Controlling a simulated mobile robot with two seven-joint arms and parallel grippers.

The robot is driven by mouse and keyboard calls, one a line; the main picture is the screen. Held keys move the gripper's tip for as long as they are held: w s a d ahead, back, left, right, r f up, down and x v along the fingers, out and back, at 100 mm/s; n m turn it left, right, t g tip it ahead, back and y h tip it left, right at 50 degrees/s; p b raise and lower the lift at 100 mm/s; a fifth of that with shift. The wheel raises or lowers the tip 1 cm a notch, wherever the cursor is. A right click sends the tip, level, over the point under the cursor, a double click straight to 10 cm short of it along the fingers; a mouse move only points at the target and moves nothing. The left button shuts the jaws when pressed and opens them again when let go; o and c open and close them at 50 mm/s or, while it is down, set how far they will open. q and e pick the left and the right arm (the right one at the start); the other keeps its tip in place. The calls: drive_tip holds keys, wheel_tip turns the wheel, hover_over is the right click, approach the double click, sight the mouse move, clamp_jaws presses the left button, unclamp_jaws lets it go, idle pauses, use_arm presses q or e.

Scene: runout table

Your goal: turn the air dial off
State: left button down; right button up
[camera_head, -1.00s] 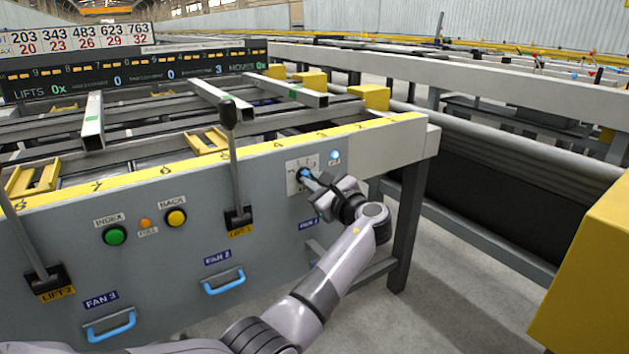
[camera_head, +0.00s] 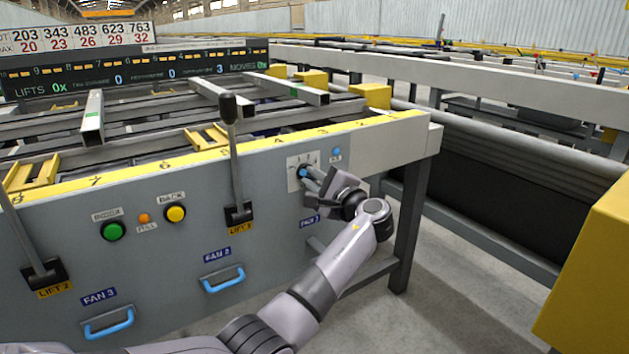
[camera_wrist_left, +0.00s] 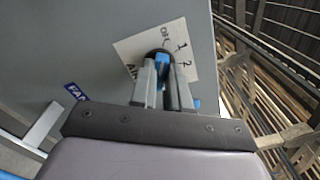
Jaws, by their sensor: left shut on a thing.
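The air dial (camera_head: 303,172) is a dark round knob with a blue grip on a white plate (camera_head: 293,184), at the right end of the grey panel. My left gripper (camera_head: 307,176) reaches it from the lower right and is shut on the dial's blue grip. In the left wrist view the blue grip (camera_wrist_left: 162,67) sits between the two grey fingers of the left gripper (camera_wrist_left: 160,85). Marks "OFF", "1" and "2" show on the white plate there; the fingers hide part of the plate. My right gripper is not in view.
A small blue lamp (camera_head: 337,154) is just right of the plate. The panel also carries lift levers (camera_head: 232,165), a green button (camera_head: 112,231), a yellow button (camera_head: 176,214) and blue fan handles (camera_head: 222,279). Open floor lies right of the table leg.

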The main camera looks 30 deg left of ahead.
use_arm(q)
drive_tip(key=shift+f, duration=0.15)
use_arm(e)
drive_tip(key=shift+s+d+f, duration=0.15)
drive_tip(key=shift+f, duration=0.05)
use_arm(q)
drive_tip(key=c, duration=1.1)
unclamp_jaws()
drive_tip(key=p+v, duration=0.2)
drive_tip(key=v, duration=0.5)
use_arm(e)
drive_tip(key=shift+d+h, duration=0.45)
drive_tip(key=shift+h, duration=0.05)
use_arm(q)
drive_tip(key=shift+d, duration=0.1)
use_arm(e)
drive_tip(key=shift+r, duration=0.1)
